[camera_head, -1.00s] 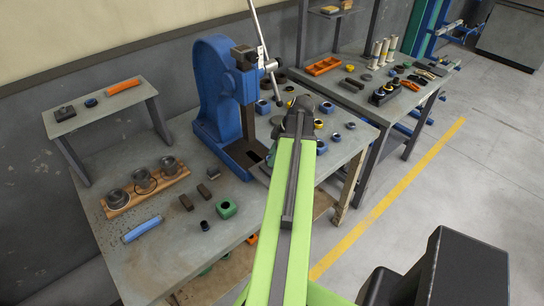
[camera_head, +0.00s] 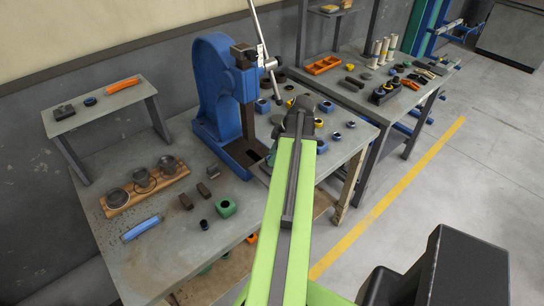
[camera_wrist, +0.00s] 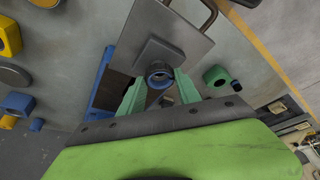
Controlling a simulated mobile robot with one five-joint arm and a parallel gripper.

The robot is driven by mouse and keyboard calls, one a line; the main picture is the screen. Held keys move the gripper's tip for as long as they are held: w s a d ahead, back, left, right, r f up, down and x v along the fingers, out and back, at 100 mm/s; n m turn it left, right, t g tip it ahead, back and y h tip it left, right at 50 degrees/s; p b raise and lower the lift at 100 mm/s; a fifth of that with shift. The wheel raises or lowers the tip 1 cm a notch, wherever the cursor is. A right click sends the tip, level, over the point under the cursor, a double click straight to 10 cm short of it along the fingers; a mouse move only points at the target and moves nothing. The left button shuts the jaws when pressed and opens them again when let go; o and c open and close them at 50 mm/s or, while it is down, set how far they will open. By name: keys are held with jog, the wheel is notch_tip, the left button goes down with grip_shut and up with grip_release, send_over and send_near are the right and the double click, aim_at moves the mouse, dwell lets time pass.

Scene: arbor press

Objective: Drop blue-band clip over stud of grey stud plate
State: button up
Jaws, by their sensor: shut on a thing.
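In the wrist view my gripper (camera_wrist: 160,84) has its green fingers shut on the blue-band clip (camera_wrist: 160,72), a small round piece with a blue rim and a dark centre. Just beyond it lies a grey plate (camera_wrist: 172,22) with a dark wire handle and a dark square block (camera_wrist: 153,52), which looks like the grey stud plate. The clip overlaps the block in this view. The stud is hidden, and I cannot tell whether the clip touches it. In the head view my arm hides the gripper tips and the clip.
The blue arbor press (camera_head: 215,95) stands on the bench left of my arm. In the wrist view, yellow and blue pieces (camera_wrist: 10,37) lie at left.

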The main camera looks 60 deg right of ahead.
jog(key=shift+f+b, duration=0.35)
jog(key=shift+f, duration=0.1)
dwell(0.3)
jog(key=o, duration=1.4)
jog(key=shift+s+r+p, duration=0.1)
jog(key=shift+r+p, duration=0.3)
jog(key=p+v, duration=1.5)
jog(key=v, duration=0.1)
jog(key=shift+d+r, duration=0.15)
jog(key=shift+r, duration=0.15)
